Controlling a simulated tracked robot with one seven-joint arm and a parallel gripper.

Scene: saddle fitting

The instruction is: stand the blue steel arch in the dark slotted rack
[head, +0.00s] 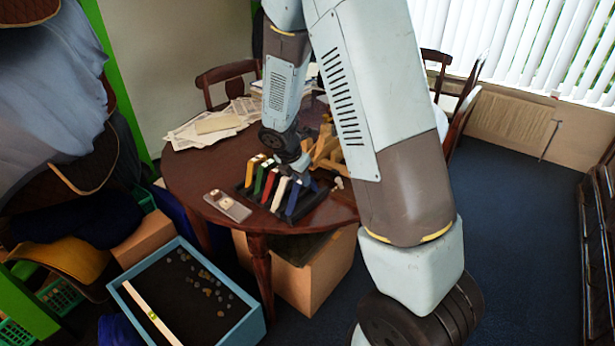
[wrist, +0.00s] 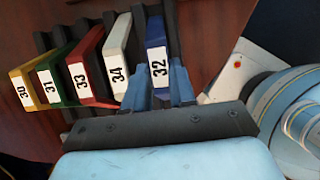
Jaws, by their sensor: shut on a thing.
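The blue steel arch (wrist: 156,58), labelled 32, is between the fingers of my gripper (wrist: 165,92) in the wrist view. My gripper is shut on it. In the head view the blue arch (head: 292,196) is at the right end of the row at the dark slotted rack (head: 311,206). In the wrist view it is beside the white arch (wrist: 117,55) labelled 34, with a gap between them. Dark rack bars (wrist: 43,42) show behind the arches. I cannot tell whether the blue arch's feet are in a slot. My arm hides part of the rack's far side.
Red (wrist: 90,72), green (wrist: 56,80) and yellow (wrist: 22,88) arches stand left of the white one. A grey device (head: 228,206) lies on the round wooden table (head: 185,180), left of the rack. Papers (head: 215,122) and a wooden object (head: 328,150) are behind. A blue-rimmed tray (head: 250,300) is below the table.

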